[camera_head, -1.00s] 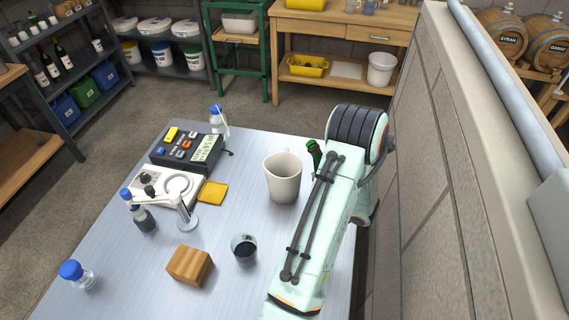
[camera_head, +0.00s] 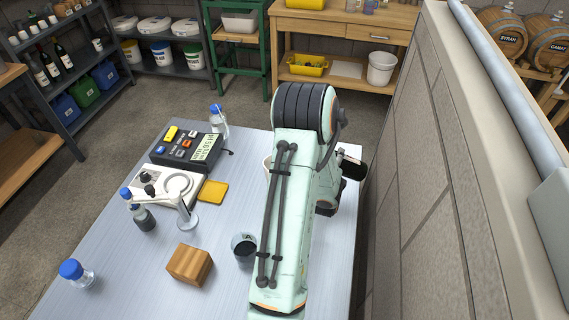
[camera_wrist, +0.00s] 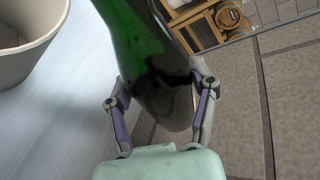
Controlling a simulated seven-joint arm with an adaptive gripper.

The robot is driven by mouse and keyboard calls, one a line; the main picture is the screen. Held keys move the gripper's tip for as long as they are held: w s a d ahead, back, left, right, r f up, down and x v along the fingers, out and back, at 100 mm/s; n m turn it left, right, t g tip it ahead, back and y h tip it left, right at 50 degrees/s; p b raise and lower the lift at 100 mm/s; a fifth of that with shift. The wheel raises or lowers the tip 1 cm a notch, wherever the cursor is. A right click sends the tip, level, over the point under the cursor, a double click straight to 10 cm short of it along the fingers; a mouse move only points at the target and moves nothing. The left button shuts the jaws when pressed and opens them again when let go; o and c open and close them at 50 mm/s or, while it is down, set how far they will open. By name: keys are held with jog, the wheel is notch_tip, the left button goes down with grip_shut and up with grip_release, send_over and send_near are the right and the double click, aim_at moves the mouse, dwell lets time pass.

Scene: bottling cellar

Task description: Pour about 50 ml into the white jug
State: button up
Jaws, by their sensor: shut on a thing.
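The white jug (camera_wrist: 25,68) stands on the table at the upper left of the wrist view, its open mouth in sight. In the head view my arm hides all but a sliver of the jug (camera_head: 267,166). My gripper (camera_wrist: 163,92) is shut on a dark green bottle (camera_wrist: 140,45), with a finger on each side of it. The bottle is to the right of the jug and apart from it in the wrist view. Its liquid level and mouth are not clear. In the head view my arm hides most of the gripper and bottle.
A glass beaker with dark liquid (camera_head: 243,250) stands close beside my arm. A wooden block (camera_head: 189,265), blue-capped bottles, a yellow pad (camera_head: 214,191) and a black keypad device (camera_head: 186,148) occupy the table's left. A wall (camera_head: 440,150) rises close on the right.

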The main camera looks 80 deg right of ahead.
jog(key=shift+s+r+n+g+h, duration=0.1)
jog(key=shift+r+n+g+h, duration=0.2)
jog(key=shift+r+n, duration=0.5)
jog(key=shift+w+r+n+g, duration=0.4)
jog(key=shift+w+r, duration=0.15)
jog(key=shift+r, duration=0.3)
jog(key=shift+s+r+n+h, duration=0.1)
jog(key=shift+r+n+h, duration=0.3)
jog(key=shift+r, duration=0.1)
jog(key=shift+r+g+p, duration=0.15)
jog(key=shift+g+p, duration=0.15)
jog(key=shift+r+n+p, duration=0.4)
jog(key=shift+r, duration=0.05)
jog(key=shift+s+d, duration=0.1)
jog(key=shift+s, duration=0.1)
jog(key=shift+s+d+p, duration=0.1)
jog(key=shift+s+p, duration=0.3)
jog(key=shift+s, duration=0.05)
jog(key=shift+s+r+n+g+h+p, duration=0.3)
jog(key=shift+n+g+p, duration=0.1)
jog(key=shift+p, duration=1.1)
